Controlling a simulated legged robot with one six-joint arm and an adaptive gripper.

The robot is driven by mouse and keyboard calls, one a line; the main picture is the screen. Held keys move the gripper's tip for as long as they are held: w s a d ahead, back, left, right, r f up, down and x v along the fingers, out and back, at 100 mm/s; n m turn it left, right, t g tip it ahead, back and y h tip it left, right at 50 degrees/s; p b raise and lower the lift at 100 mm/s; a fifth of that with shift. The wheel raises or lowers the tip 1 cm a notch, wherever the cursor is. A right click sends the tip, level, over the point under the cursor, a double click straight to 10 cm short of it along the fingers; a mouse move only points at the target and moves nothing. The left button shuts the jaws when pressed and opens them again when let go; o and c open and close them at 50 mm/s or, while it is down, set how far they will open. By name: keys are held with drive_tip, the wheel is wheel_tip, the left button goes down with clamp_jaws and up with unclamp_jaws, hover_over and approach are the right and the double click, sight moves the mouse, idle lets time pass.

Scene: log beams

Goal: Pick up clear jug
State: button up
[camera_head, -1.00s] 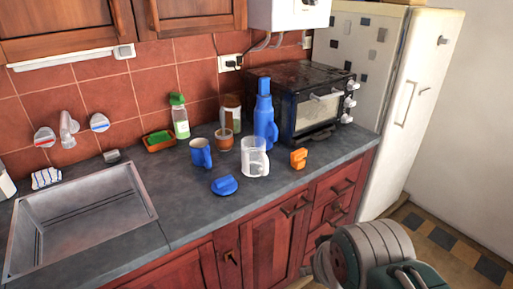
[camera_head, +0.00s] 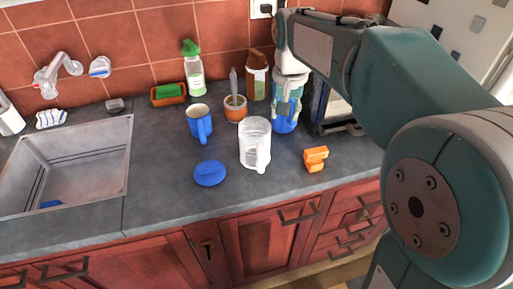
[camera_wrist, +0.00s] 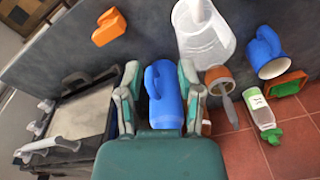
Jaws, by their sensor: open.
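The clear jug (camera_head: 254,143) stands upright on the dark counter, its handle facing the front right. In the wrist view the clear jug (camera_wrist: 203,38) is at the top, right of my fingers. My gripper (camera_head: 288,98) is behind and right of the jug, apart from it and above the counter. In the wrist view my gripper (camera_wrist: 160,76) has its two fingers spread. The tall blue bottle (camera_wrist: 169,97) shows between them, and I cannot tell whether they touch it. In the head view my gripper partly hides the blue bottle (camera_head: 284,125).
A blue lid (camera_head: 210,173) lies left of the jug and an orange object (camera_head: 316,158) stands right. A blue mug (camera_head: 200,122) and a small brown pot (camera_head: 236,108) stand behind. The toaster oven (camera_wrist: 82,108) is beside my gripper. The sink (camera_head: 75,165) is left.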

drive_tip(key=g, duration=0.1)
hover_over(268, 135)
wheel_tip(268, 135, down, 3)
drive_tip(key=f, duration=0.7)
drive_tip(key=w+f, duration=0.1)
drive_tip(key=f, duration=0.3)
drive_tip(key=shift+r, duration=0.1)
clamp_jaws()
